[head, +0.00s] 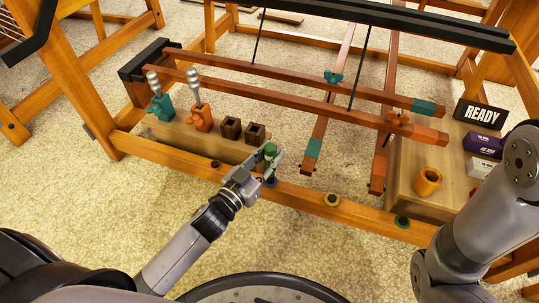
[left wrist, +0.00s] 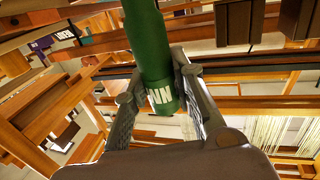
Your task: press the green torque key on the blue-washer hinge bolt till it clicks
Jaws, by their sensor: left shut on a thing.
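The green torque key (head: 269,150) is held roughly upright in my left gripper (head: 266,163), over the front beam of the loom. In the left wrist view the green key (left wrist: 150,45), with a white marking, stands between my left gripper's two fingers (left wrist: 160,98). The blue-washer hinge bolt (head: 270,183) shows just below the gripper on the front beam (head: 300,195). The fingers partly hide the key's lower end, and I cannot tell whether it touches the bolt. My right arm shows at the right edge, but its gripper is out of view.
Teal (head: 160,107) and orange (head: 201,118) holders with tools stand behind left, beside brown blocks (head: 231,128). An orange cup (head: 428,181) and a READY sign (head: 481,115) are at right.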

